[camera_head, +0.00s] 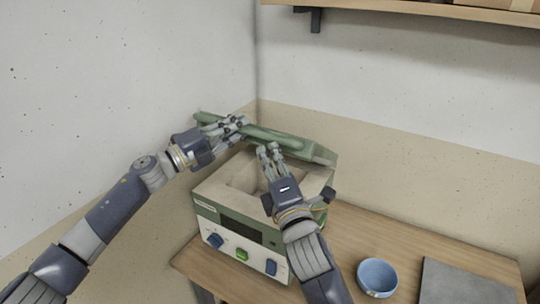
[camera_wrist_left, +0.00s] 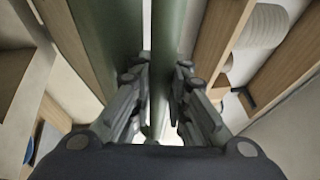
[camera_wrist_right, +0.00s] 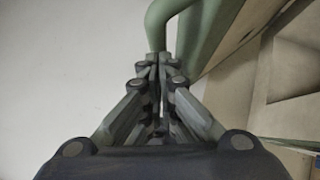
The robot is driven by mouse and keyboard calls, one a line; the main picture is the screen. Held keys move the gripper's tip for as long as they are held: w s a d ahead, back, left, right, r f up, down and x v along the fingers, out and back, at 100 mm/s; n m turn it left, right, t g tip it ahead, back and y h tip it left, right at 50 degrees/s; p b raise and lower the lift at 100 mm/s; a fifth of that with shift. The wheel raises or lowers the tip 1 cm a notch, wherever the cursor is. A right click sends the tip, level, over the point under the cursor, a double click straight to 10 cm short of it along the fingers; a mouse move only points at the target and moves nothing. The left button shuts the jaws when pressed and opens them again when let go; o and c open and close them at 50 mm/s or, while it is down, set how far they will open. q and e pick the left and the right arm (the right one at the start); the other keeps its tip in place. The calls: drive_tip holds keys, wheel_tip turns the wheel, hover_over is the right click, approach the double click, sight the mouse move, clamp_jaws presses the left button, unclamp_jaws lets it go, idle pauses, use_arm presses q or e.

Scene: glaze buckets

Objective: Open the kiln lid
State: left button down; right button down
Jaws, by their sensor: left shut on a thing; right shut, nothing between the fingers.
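The kiln (camera_head: 230,222) is a green and cream box on the table, with knobs on its front. Its green lid (camera_head: 315,150) stands raised and tilted at the back, and the cream chamber below is exposed. My left gripper (camera_head: 240,123) is shut on the lid's green bar handle; in the left wrist view the handle (camera_wrist_left: 161,60) runs between the fingers. My right gripper (camera_head: 268,150) is shut and empty, over the kiln opening and just in front of the lid. In the right wrist view its closed fingertips (camera_wrist_right: 158,58) are close to the handle's curved end (camera_wrist_right: 160,20); contact is unclear.
A blue bowl (camera_head: 377,278) and a dark grey slab (camera_head: 465,284) lie on the wooden table (camera_head: 350,228) right of the kiln. A wooden shelf (camera_head: 420,10) hangs on the back wall. A wall corner is close behind the lid.

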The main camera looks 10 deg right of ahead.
use_arm(q)
drive_tip(key=shift+a+r, duration=0.1)
drive_tip(key=shift+r, duration=0.05)
use_arm(e)
drive_tip(key=shift+r, duration=0.1)
drive_tip(key=shift+w+d+r, duration=0.1)
drive_tip(key=shift+w+r, duration=0.05)
drive_tip(key=shift+r, duration=0.1)
use_arm(q)
drive_tip(key=shift+d+f, duration=0.2)
drive_tip(key=shift+d, duration=0.1)
drive_tip(key=shift+s+a+f, duration=0.15)
drive_tip(key=shift+a, duration=0.05)
drive_tip(key=c, duration=1.5)
unclamp_jaws()
drive_tip(key=shift+a, duration=0.15)
drive_tip(key=shift+c, duration=0.2)
use_arm(e)
drive_tip(key=shift+w+d+r, duration=0.15)
drive_tip(key=shift+d+r, duration=0.05)
drive_tip(key=shift+r, duration=0.3)
drive_tip(key=shift+w+d+r, duration=0.15)
drive_tip(key=shift+r, duration=0.35)
use_arm(q)
drive_tip(key=shift+r, duration=0.2)
use_arm(e)
drive_tip(key=shift+f, duration=0.25)
